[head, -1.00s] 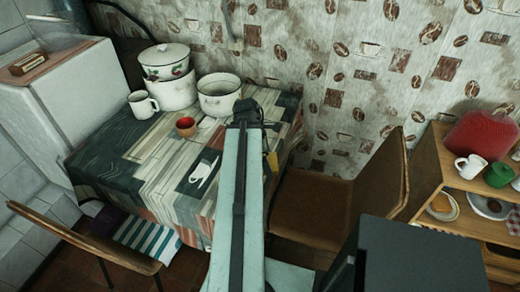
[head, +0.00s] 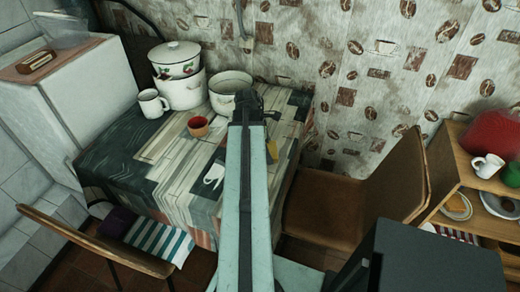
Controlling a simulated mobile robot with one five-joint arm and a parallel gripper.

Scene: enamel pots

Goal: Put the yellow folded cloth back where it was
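My gripper (head: 250,103) is at the far end of my pale green arm, over the right part of the table. Its dark body is seen from behind, and its fingertips are hidden, so I cannot tell whether it is open or shut. A small yellow patch (head: 272,150), possibly part of the yellow folded cloth, shows just right of the arm below the gripper. The arm hides the rest, and I cannot tell whether the gripper holds it. The table (head: 130,160) has a patterned dark and pale cover.
On the table stand a lidded pot on another pot (head: 180,90), a white mug (head: 152,104), an open pot (head: 222,90) and a red cup (head: 198,127). Chairs stand right (head: 330,205) and front left (head: 100,245). A wooden shelf (head: 445,165) is at right. The table's front left is clear.

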